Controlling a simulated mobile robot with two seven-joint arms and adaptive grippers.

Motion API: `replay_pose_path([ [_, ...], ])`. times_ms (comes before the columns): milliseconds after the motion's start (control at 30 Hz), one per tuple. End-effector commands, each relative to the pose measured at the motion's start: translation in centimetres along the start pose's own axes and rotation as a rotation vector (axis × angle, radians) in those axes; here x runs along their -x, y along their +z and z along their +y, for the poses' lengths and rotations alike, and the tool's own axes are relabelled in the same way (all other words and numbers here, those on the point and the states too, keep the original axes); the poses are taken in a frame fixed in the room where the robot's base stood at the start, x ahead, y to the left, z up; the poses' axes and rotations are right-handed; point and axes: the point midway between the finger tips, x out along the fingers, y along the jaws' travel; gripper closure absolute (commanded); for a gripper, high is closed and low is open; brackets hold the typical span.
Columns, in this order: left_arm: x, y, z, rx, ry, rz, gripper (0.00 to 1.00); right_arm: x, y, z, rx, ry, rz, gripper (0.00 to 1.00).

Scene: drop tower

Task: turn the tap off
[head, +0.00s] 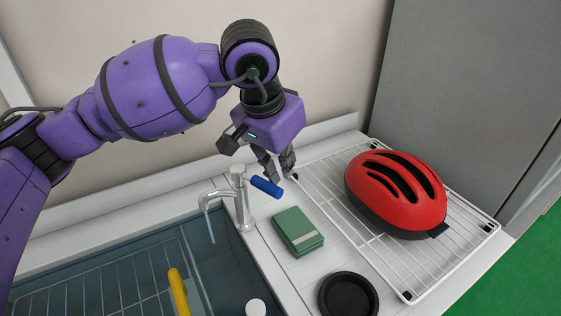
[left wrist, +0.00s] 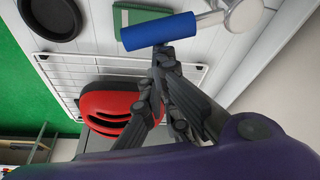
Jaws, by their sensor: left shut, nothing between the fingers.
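The silver tap (head: 242,208) stands at the sink's back right edge, its spout curving left over the basin. A thin pale-blue stream (head: 207,228) shows below the spout. The tap's blue lever handle (head: 266,187) sticks out to the right; it also shows in the left wrist view (left wrist: 158,31). My left gripper (head: 281,175) is shut and empty, with its fingertips right beside the outer end of the handle. In the left wrist view the fingertips (left wrist: 162,52) appear just by the handle's edge; I cannot tell whether they touch. My right gripper is out of view.
A green box (head: 297,230) and a black round dish (head: 347,295) lie on the white counter right of the sink. A red helmet (head: 392,190) sits on a white wire rack (head: 457,252). The sink (head: 95,262) holds a yellow object (head: 178,292) and a white one (head: 256,307).

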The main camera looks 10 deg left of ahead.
Motion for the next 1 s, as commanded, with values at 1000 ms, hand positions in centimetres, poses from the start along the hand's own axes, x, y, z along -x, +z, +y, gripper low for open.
replay_pose_path([
  [1000, 1.0, 3.2, 1.1, 0.010, -0.003, -0.002, 1.00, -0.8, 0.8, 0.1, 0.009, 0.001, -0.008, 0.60],
])
